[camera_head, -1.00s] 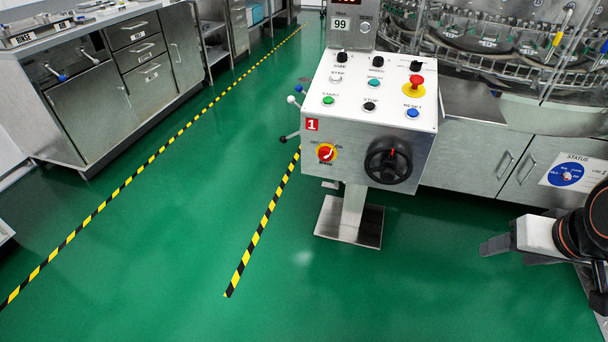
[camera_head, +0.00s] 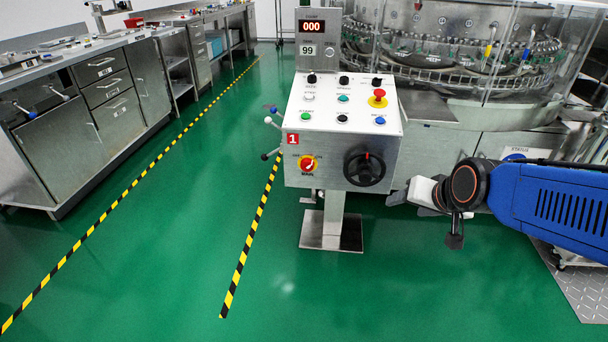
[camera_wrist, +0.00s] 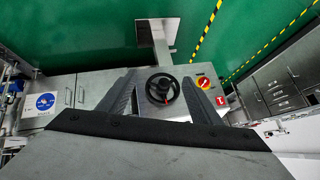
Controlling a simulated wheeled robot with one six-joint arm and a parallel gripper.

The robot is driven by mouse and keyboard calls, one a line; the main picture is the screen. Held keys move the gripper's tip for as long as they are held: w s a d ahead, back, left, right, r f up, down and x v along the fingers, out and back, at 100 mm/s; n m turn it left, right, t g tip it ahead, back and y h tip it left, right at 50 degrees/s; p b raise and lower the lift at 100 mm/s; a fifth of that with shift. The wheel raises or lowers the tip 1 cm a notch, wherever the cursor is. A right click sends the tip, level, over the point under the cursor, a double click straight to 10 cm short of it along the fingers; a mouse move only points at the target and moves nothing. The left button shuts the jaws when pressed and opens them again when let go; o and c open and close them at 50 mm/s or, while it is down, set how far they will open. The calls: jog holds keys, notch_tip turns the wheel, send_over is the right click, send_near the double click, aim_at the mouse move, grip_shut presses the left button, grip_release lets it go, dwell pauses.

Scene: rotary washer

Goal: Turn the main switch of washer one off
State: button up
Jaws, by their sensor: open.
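In the wrist view the main switch (camera_wrist: 203,82) shows right of centre, beside the right finger. The knob's exact setting is too small to tell. My gripper (camera_head: 405,192) is right of the box, below and right of the black handwheel (camera_head: 364,168). In the wrist view my gripper (camera_wrist: 160,78) is open and empty, with the handwheel (camera_wrist: 162,92) between its fingers, farther off.
The control box top (camera_head: 345,103) carries several buttons and a red emergency stop (camera_head: 378,98). Small levers (camera_head: 270,121) stick out at its left side. The box stands on a steel pedestal (camera_head: 330,232). Green floor (camera_head: 150,260) is free in front and left.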

jog(key=w+a+f+m+t+y, duration=0.1)
jog(key=w+a+f+m+t, duration=0.15)
jog(key=w+a, duration=0.7)
jog(key=m+t, duration=0.5)
jog(key=t, duration=0.3)
send_near(307, 169)
jog(key=shift+g+h, duration=0.25)
jog(key=shift+h, duration=0.05)
jog(key=w, duration=0.2)
jog(key=w+a, duration=0.1)
jog(key=w, duration=0.5)
jog(key=shift+w+a+r, duration=0.2)
jog(key=shift+w+r, duration=0.05)
jog(key=shift+r, duration=0.05)
jog(key=shift+c, duration=0.5)
jog(key=c, duration=0.9)
